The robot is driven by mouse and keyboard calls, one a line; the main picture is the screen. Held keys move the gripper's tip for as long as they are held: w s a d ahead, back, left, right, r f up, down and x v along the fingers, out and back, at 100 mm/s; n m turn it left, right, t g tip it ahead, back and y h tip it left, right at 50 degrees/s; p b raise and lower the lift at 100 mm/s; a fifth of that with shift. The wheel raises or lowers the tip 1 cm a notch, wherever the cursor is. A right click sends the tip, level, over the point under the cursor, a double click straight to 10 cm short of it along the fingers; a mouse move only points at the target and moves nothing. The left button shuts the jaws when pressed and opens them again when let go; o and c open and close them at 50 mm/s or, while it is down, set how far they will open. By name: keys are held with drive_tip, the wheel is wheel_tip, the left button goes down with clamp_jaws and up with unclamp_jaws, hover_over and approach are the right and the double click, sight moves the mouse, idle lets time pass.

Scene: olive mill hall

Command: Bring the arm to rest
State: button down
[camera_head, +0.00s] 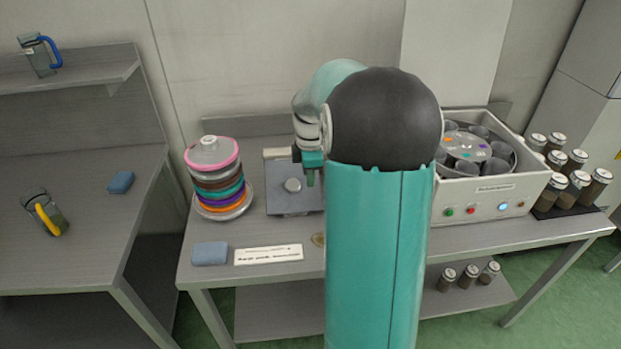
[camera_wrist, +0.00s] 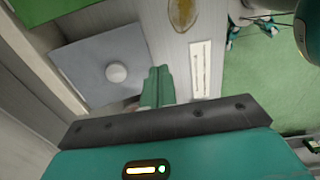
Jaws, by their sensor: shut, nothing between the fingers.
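My gripper (camera_head: 311,178) hangs from my bent teal arm over the right side of a grey square plate with a round knob, the scale-like device (camera_head: 288,199), on the middle table. In the wrist view my gripper (camera_wrist: 158,72) is shut, its two teal fingers together with nothing between them. The plate with its knob (camera_wrist: 84,75) lies to the left of the fingers there. My upper arm and its dark joint hide the part of the table behind them in the head view.
A stack of coloured discs (camera_head: 220,182) stands left of the plate. A blue sponge (camera_head: 210,253) and a label strip (camera_head: 268,255) lie at the front edge. A grey machine with cups (camera_head: 490,188) and several jars (camera_head: 574,187) stand right. A side table (camera_head: 75,210) holds a jug (camera_head: 44,212).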

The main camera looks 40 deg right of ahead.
idle(0.3)
drive_tip(key=s+a+r+m+t+h, duration=0.1)
drive_tip(key=s+a+r+m, duration=0.15)
drive_tip(key=a+r, duration=0.45)
drive_tip(key=s+a+r+m+t, duration=0.1)
drive_tip(key=s+a+r+m, duration=0.15)
drive_tip(key=a, duration=0.75)
drive_tip(key=s+a+r+m+t+y, duration=0.1)
drive_tip(key=s+a+m+t, duration=0.2)
drive_tip(key=s+a+m, duration=0.3)
drive_tip(key=s+a, duration=0.5)
drive_tip(key=a, duration=0.1)
drive_tip(key=shift+s+r, duration=0.15)
drive_tip(key=shift+r, duration=0.2)
drive_tip(key=shift+d, duration=0.1)
